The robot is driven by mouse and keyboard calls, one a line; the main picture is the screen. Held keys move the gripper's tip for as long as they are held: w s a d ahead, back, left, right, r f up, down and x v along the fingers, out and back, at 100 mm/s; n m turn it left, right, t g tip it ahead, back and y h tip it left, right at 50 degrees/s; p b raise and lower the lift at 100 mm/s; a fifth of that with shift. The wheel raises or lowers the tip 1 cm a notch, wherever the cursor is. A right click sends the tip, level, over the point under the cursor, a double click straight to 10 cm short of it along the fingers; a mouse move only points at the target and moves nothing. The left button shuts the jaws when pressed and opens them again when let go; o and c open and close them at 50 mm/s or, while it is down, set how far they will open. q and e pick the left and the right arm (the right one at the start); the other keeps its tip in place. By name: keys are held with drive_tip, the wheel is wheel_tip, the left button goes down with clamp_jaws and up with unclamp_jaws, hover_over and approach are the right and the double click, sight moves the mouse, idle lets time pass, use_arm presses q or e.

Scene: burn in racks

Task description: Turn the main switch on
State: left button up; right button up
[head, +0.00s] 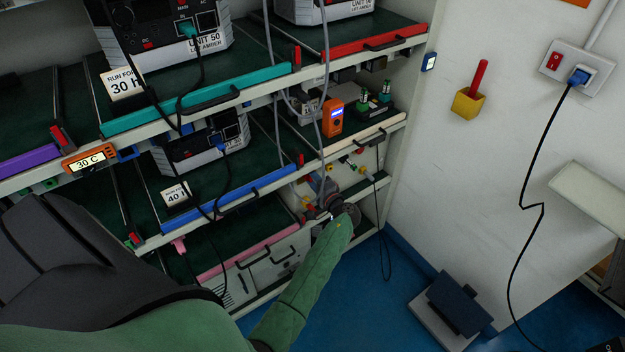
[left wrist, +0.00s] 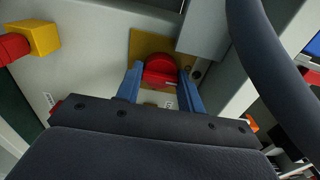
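The main switch appears in the left wrist view as a red rounded knob (left wrist: 160,70) on a yellow plate (left wrist: 143,45). My left gripper (left wrist: 160,84) has its two blue fingers on either side of this knob, spread apart; firm contact with it cannot be made out. In the head view my left gripper (head: 328,206) is at the lower right end of the rack, beyond my green-sleeved forearm, and the knob cannot be made out there. My right gripper is not in view.
The rack shelves (head: 255,185) hold units, cables and coloured front strips close to my left arm. A yellow holder (head: 467,104) and a socket with a red rocker (head: 553,62) are on the right wall. The blue floor (head: 400,275) is partly clear. A thick grey cable (left wrist: 270,75) crosses the wrist view.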

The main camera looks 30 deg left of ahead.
use_arm(q)
drive_tip(key=shift+m, duration=0.4)
drive_tip(key=shift+m+p, duration=3.4)
drive_tip(key=shift+m, duration=4.6)
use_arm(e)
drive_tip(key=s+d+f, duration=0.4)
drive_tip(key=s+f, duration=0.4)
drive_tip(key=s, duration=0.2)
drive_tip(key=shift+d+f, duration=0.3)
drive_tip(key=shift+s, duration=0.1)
use_arm(q)
drive_tip(key=o, duration=1)
